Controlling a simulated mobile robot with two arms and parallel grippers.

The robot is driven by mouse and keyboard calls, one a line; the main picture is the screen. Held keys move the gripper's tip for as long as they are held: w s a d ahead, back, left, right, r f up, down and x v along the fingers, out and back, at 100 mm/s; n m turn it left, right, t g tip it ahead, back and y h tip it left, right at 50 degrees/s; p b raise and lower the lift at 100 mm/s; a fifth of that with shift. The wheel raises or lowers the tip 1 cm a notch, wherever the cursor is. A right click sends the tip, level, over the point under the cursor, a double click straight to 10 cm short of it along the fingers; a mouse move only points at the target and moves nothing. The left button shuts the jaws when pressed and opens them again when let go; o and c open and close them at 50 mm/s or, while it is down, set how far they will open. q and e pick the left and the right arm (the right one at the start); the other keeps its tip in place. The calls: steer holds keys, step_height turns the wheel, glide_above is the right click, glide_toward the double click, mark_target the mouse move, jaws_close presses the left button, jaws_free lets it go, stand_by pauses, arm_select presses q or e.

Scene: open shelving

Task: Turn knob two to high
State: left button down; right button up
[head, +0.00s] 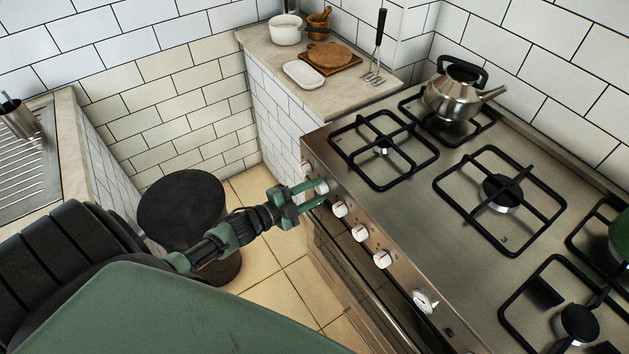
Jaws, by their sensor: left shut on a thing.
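The steel stove (420,215) has a row of white knobs with red marks along its front panel. My left gripper (318,189) reaches in from the left and is shut on the second knob from the far end (322,186). Its green fingers hide part of that knob, and its mark cannot be read. The far-end knob (305,166) is just beyond the gripper. The third knob (339,208), fourth knob (360,233) and fifth knob (382,260) are free. My right gripper is not in view.
A larger dial (425,301) sits nearer on the panel. A steel kettle (456,96) stands on the far back burner. A dark round stool or bin (182,205) stands on the tiled floor below my left arm. A counter (345,92) with kitchenware adjoins the stove.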

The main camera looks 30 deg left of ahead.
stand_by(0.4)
arm_select(q)
steer(key=c, duration=0.9)
jaws_free()
steer(key=shift+c, duration=0.2)
steer(key=shift+s, duration=0.1)
steer(key=v, duration=0.7)
steer(key=shift+s+a+b, duration=0.15)
steer(key=shift+s+b, duration=0.15)
steer(key=shift+b, duration=0.05)
